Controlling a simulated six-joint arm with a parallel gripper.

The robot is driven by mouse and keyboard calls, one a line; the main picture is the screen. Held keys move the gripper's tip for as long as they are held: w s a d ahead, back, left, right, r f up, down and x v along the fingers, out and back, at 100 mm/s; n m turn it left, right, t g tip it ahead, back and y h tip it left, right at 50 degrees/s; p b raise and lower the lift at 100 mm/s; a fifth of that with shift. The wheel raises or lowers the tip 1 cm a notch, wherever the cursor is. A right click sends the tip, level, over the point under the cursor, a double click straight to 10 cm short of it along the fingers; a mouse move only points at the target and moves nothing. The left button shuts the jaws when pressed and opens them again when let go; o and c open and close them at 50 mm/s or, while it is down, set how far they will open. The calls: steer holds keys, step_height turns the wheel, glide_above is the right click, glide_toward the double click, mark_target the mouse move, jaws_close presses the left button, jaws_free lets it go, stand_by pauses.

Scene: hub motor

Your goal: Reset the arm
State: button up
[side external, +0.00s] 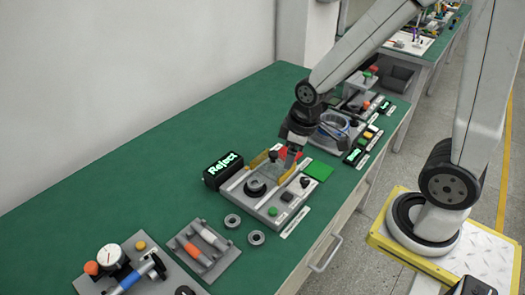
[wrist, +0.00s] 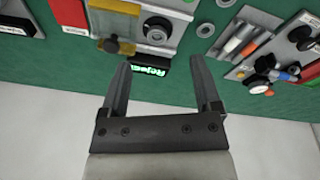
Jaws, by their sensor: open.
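My gripper (side external: 290,165) is above the grey fixture plate (side external: 290,212) on the green bench in the side view. In the wrist view my gripper (wrist: 160,62) has its two dark fingers spread wide, with nothing between them. A dark round part (side external: 255,187) sits on the plate, left of and below the gripper. A round part (wrist: 157,32) also shows on the fixture in the wrist view. From these views I cannot tell the exact height of the fingertips above the plate.
A black box with a lit "Reject" sign (side external: 222,170) stands left of the plate. Two metal rings (side external: 232,221) (side external: 256,238), a grey tool tray (side external: 205,248) and a dial gauge (side external: 109,256) lie nearer the front. The bench's back left (side external: 150,150) is clear.

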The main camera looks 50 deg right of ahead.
steer(key=s+m, duration=0.1)
steer(key=m, duration=0.1)
steer(key=s+a+m, duration=0.1)
steer(key=m, duration=0.1)
steer(key=shift+s, duration=0.25)
